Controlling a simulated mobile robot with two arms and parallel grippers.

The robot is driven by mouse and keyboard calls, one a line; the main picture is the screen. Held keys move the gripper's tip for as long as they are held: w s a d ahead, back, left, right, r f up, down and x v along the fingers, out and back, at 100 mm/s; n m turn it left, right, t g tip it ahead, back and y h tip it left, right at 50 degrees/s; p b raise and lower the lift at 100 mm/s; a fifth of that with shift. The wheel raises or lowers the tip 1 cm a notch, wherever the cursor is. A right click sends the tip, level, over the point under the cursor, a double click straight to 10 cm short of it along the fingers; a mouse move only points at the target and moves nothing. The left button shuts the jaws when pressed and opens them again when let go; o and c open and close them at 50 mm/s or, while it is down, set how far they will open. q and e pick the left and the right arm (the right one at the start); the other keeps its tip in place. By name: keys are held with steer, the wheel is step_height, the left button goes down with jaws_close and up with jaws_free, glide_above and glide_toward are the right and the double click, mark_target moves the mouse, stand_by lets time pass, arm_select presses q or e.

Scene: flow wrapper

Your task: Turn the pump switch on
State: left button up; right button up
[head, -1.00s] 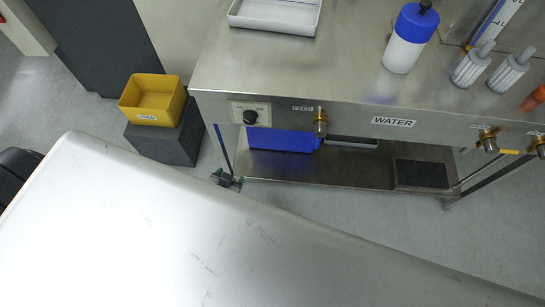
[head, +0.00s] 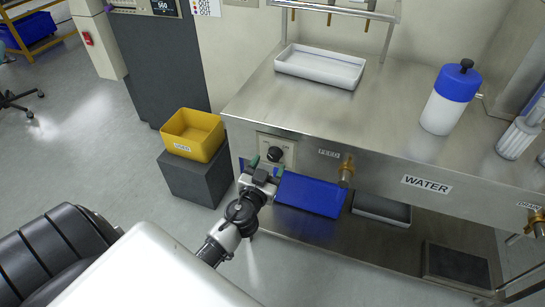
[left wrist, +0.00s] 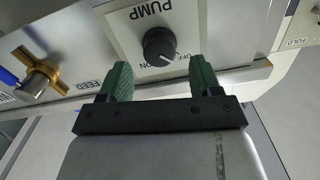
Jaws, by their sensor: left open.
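The pump switch is a round black knob (head: 274,154) on a pale plate (head: 288,150) at the left end of the steel bench's front panel. In the left wrist view the knob (left wrist: 159,46) sits on the plate marked PUMP, with OFF and ON lettering below it in that picture. Its pale pointer line is toward the OFF lettering. My left gripper (head: 266,168) is just below the knob in the head view. In the left wrist view its green fingers (left wrist: 160,80) are apart, one to each side below the knob, with nothing between them. My right gripper is not in view.
A brass FEED valve (head: 346,170) is right of the switch; it also shows in the wrist view (left wrist: 38,77). A yellow bin (head: 193,135) stands on a dark block to the left. A blue bin (head: 310,194) sits on the lower shelf. A white tray (head: 320,67) and blue-capped bottle (head: 451,97) stand on top.

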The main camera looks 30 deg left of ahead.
mark_target(273, 158)
arm_select(q)
steer(key=shift+x, duration=1.7)
steer(key=c, duration=0.9)
